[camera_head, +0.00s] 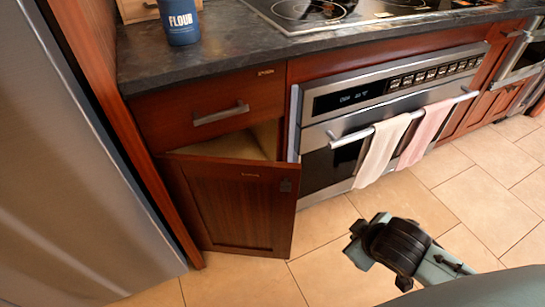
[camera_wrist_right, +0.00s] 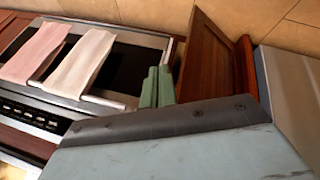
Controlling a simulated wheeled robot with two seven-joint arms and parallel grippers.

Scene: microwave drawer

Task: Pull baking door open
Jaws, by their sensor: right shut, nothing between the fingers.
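The oven (camera_head: 330,170) is built in under the counter, with a steel handle bar (camera_head: 350,135) across its front; its front looks closed. A white towel (camera_head: 380,150) and a pink towel (camera_head: 425,132) hang over the bar. My right gripper (camera_head: 360,245) is over the floor in front of the oven, apart from bar and door. In the right wrist view its green fingers (camera_wrist_right: 155,88) are together and empty. My left gripper is out of view.
A wooden drawer (camera_head: 215,105) with a metal handle is shut above the ajar door. A steel fridge (camera_head: 70,170) stands at the left. A flour canister (camera_head: 180,22) and a cooktop (camera_head: 345,10) are on the counter. The tiled floor is clear.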

